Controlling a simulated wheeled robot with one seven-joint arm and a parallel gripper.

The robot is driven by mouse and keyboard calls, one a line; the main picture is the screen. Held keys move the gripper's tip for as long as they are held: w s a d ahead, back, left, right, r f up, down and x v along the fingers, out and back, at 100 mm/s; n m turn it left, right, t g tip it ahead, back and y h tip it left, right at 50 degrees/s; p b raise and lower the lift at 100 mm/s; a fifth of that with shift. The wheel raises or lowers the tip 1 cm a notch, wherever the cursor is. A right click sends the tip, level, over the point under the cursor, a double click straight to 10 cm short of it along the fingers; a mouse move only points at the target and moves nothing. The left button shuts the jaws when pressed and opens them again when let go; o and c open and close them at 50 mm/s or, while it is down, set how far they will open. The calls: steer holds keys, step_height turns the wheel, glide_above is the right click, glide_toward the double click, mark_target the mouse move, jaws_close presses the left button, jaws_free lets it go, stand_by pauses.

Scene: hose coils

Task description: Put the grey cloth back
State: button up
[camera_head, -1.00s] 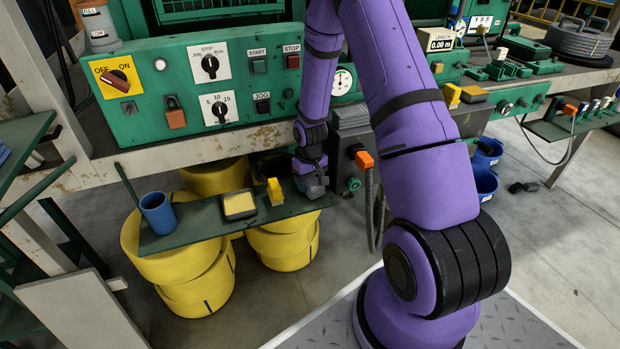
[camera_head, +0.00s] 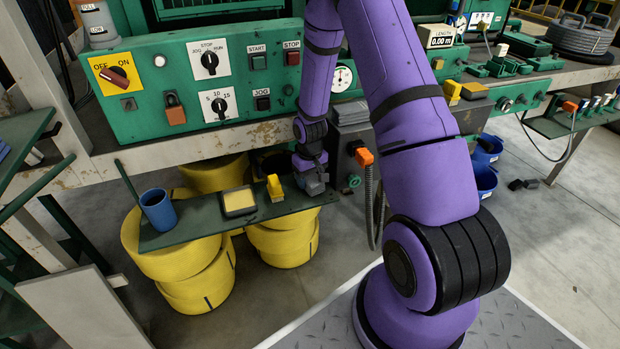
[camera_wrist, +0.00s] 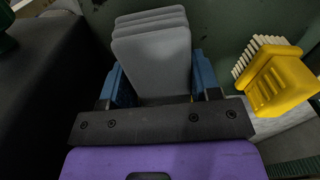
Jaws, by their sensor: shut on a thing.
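The grey cloth (camera_wrist: 152,62) is folded in several layers and shows between the blue fingers of my gripper (camera_wrist: 162,84) in the wrist view. The fingers are shut on its two sides. In the head view my gripper (camera_head: 313,184) is low over the right end of the green shelf (camera_head: 190,232), below the bench. Whether the cloth touches the shelf is not clear.
A yellow brush (camera_head: 275,189) with pale bristles stands close to the right of my gripper in the wrist view (camera_wrist: 278,88). A yellow-topped pad (camera_head: 239,201) and a blue cup (camera_head: 158,211) are farther along the shelf.

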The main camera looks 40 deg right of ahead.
steer(key=shift+f, duration=0.65)
stand_by(0.8)
steer(key=o, duration=0.9)
steer(key=shift+r, duration=0.15)
steer(key=shift+r, duration=3.8)
steer(key=shift+r, duration=0.15)
step_height(320, 180, up, 11)
steer(key=shift+f, duration=0.15)
